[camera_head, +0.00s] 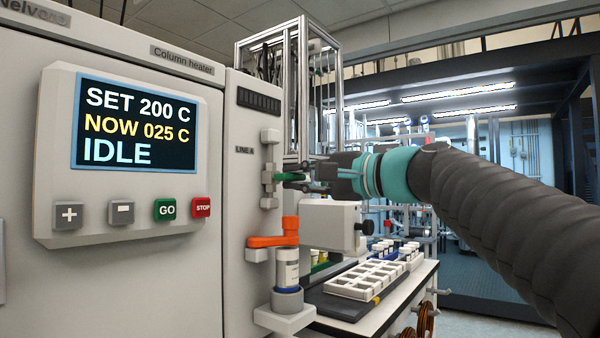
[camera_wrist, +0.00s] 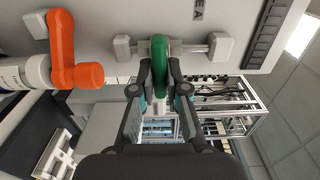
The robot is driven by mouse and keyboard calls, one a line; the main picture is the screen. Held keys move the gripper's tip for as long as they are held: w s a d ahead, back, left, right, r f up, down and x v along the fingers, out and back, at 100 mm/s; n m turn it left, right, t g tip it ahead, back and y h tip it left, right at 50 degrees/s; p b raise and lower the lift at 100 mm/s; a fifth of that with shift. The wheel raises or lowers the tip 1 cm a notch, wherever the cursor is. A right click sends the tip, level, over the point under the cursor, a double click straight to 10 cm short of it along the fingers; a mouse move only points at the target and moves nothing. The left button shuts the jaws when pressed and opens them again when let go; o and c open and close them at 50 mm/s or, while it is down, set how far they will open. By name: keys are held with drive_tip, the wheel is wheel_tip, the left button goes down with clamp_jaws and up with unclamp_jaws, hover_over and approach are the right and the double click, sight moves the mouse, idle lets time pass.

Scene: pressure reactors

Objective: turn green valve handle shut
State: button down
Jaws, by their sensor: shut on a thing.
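The green valve handle (camera_head: 286,178) sits on a pipe on the side panel marked LINE A, right of the column heater's screen. In the wrist view the green handle (camera_wrist: 160,62) stands between my fingertips, with its pipe running left and right behind it. My gripper (camera_head: 305,180) reaches in from the right and is shut on the green handle; it also shows in the wrist view (camera_wrist: 160,85). The fingers hide part of the handle.
An orange handle (camera_head: 273,241) on a white cylinder (camera_head: 287,268) is just below the green one. A white tray rack (camera_head: 360,283) with vials stands on the bench at right. The heater screen (camera_head: 137,125) reads SET 200 C, NOW 025 C, IDLE.

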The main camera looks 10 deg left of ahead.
idle(0.4)
drive_tip(key=c, duration=1.2)
unclamp_jaws()
drive_tip(key=v, duration=1.2)
